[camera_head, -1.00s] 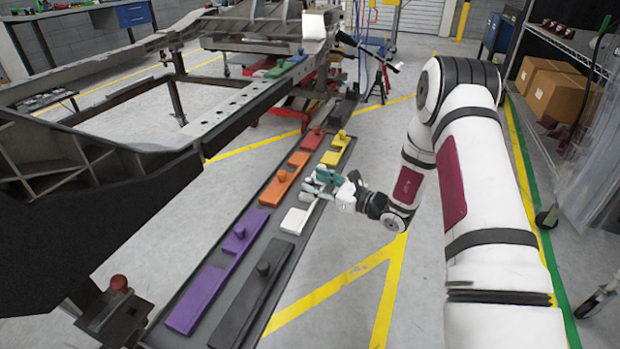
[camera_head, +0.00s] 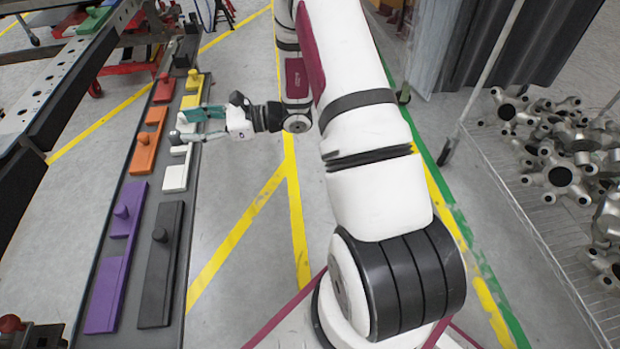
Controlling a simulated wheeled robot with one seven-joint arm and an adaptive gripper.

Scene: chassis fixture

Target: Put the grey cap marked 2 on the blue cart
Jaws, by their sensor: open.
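My gripper (camera_head: 186,125) has teal fingers and is open, spread over the white-grey knobbed block in the tray (camera_head: 187,270). Whether the fingers touch that block is too small to tell. The lower white block (camera_head: 175,178) lies just in front of the gripper. I cannot make out a grey cap marked 2 or read any number. No blue cart shows clearly in the current view.
The tray also holds purple (camera_head: 106,290), black (camera_head: 158,280), orange (camera_head: 143,150), yellow (camera_head: 192,90) and red (camera_head: 163,88) blocks. A dark chassis rail (camera_head: 70,80) is at left. A wire rack (camera_head: 545,225) with several grey metal fittings (camera_head: 562,176) stands at right.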

